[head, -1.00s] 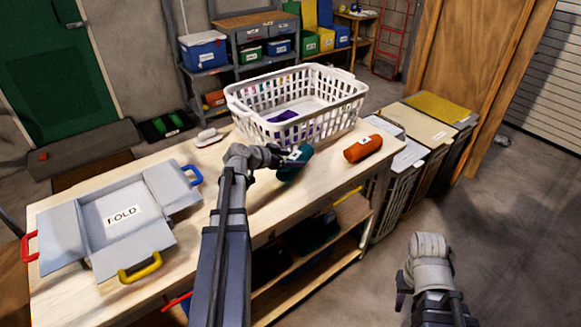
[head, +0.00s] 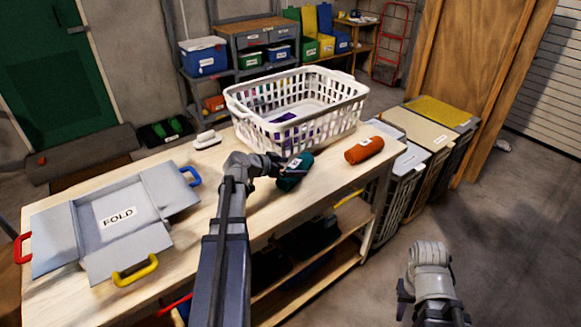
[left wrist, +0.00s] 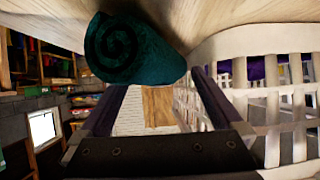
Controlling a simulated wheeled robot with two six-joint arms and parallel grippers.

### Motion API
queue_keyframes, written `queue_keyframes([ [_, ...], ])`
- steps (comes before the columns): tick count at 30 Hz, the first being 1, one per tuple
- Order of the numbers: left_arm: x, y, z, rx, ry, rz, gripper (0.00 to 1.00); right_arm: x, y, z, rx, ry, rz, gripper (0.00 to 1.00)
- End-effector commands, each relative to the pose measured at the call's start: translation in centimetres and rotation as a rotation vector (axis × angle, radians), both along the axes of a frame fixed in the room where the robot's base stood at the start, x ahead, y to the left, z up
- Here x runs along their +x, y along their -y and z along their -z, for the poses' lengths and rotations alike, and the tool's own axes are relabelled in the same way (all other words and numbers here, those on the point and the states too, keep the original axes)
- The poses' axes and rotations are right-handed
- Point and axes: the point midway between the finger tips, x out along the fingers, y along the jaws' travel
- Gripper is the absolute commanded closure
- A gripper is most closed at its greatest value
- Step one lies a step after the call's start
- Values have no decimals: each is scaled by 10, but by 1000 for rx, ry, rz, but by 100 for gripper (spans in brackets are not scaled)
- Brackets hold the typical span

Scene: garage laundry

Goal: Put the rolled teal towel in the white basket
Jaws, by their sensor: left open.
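The rolled teal towel (head: 297,172) lies on the wooden table in front of the white basket (head: 258,128). My left gripper (head: 284,168) is at the towel's left side and hides part of it. In the left wrist view the towel (left wrist: 138,48) shows its spiral end just past the fingertips of the open left gripper (left wrist: 155,85); I cannot tell whether they touch it. The white basket (left wrist: 300,125) stands close on the right there. Something purple is inside the basket. My right gripper (head: 404,290) hangs over the floor at the lower right, its jaws unclear.
A rolled orange towel (head: 364,150) lies right of the teal one. A grey folding board (head: 160,195) marked FOLD covers the table's left part. A white brush-like item (head: 207,139) lies left of the basket. Lidded bins (head: 412,160) stand beyond the table's right end.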

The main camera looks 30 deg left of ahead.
Motion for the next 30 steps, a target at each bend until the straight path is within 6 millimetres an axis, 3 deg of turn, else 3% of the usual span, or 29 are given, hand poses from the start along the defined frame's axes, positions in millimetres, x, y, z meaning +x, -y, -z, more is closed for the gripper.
queue_keyframes([
  [5, -14, -4, -13, 1, 0, -3, 0, 0, 0, -13, 0, 0, 0, 65],
  [18, -84, -27, -54, -1, 0, -3, 0, 0, 0, -54, 0, 0, 0, 65],
  [30, -100, -32, -60, -2, -2, 0, 0, 0, 0, -61, 0, 0, 0, 65],
])
